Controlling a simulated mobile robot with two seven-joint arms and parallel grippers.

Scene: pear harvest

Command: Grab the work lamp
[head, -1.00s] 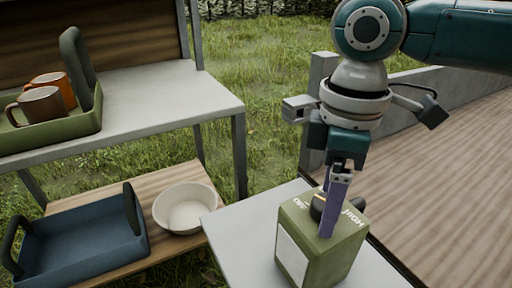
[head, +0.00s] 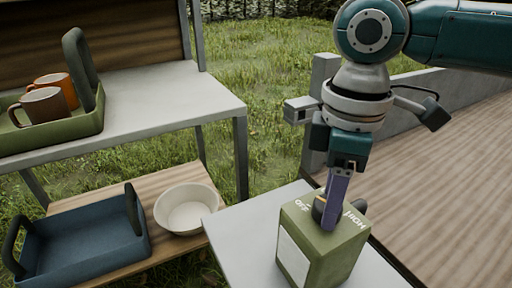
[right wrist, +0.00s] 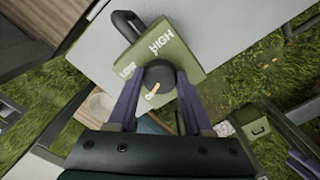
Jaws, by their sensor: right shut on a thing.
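The work lamp is a green box (head: 330,262) with a pale side panel, standing upright on a grey table. Its top carries OFF, LOW and HIGH marks around a dark round knob (right wrist: 158,80) with a pale pointer. A black handle (right wrist: 124,26) shows at its edge in the right wrist view. My right gripper (head: 331,214) points down onto the lamp's top, its purple fingers (right wrist: 158,92) shut on the knob from both sides. Purple parts at the lower right of the right wrist view look like my left gripper (right wrist: 302,160); its opening is unclear.
A white bowl (head: 187,208) and a blue tray (head: 88,240) stand on a low wooden shelf at left. A green tray (head: 60,130) with two mugs stands on the grey shelf above. A green case (right wrist: 256,126) sits on the grass. A low wall (head: 440,82) lies behind right.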

